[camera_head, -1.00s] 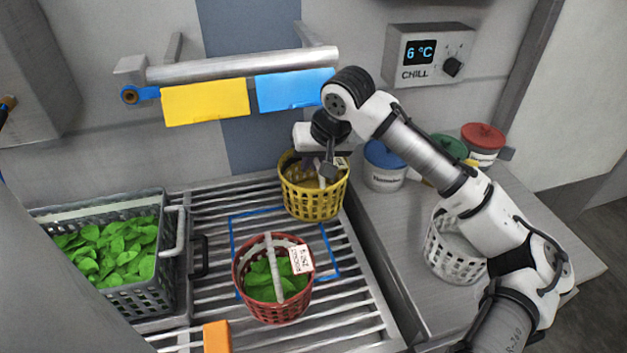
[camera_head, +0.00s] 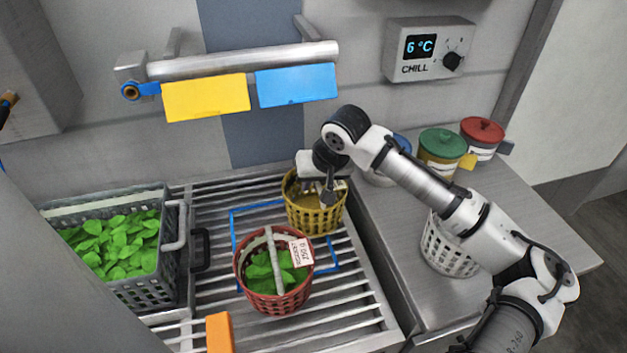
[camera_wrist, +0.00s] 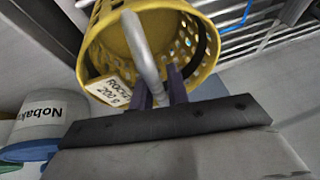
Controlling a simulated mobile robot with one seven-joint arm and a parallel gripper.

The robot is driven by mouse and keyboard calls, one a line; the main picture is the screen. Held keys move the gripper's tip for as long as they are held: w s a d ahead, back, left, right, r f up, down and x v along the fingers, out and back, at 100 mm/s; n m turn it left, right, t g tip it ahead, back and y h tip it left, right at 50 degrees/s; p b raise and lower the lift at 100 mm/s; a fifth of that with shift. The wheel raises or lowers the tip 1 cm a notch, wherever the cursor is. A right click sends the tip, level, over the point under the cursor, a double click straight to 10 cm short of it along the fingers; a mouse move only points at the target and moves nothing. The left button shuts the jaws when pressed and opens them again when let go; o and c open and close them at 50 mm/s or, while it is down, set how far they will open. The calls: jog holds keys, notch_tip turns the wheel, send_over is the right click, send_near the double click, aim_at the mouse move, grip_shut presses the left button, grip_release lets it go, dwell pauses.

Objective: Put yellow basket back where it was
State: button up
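The yellow basket (camera_head: 315,217) is at the back right of the slatted rack, overlapping the right side of a blue outline (camera_head: 234,228) in the head view. I cannot tell whether its base touches the slats. My gripper (camera_head: 328,190) is above it, shut on its grey handle. In the wrist view, the handle (camera_wrist: 140,42) runs between the two dark fingers (camera_wrist: 161,92) of my gripper. The yellow basket (camera_wrist: 105,50) there shows a white "Rocket 200 g" tag and no leaves in the visible interior.
A red basket (camera_head: 275,302) with leaves stands just in front, overlapping the outline. A grey crate (camera_head: 150,292) of leaves is at left. An orange block (camera_head: 220,333) is at the front. A white basket (camera_head: 447,252) and lidded tubs (camera_head: 440,145) stand on the right counter.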

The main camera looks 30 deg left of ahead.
jog(key=shift+o, duration=1.4)
jog(key=shift+r, duration=0.1)
jog(key=b+v, duration=0.2)
jog(key=v, duration=1)
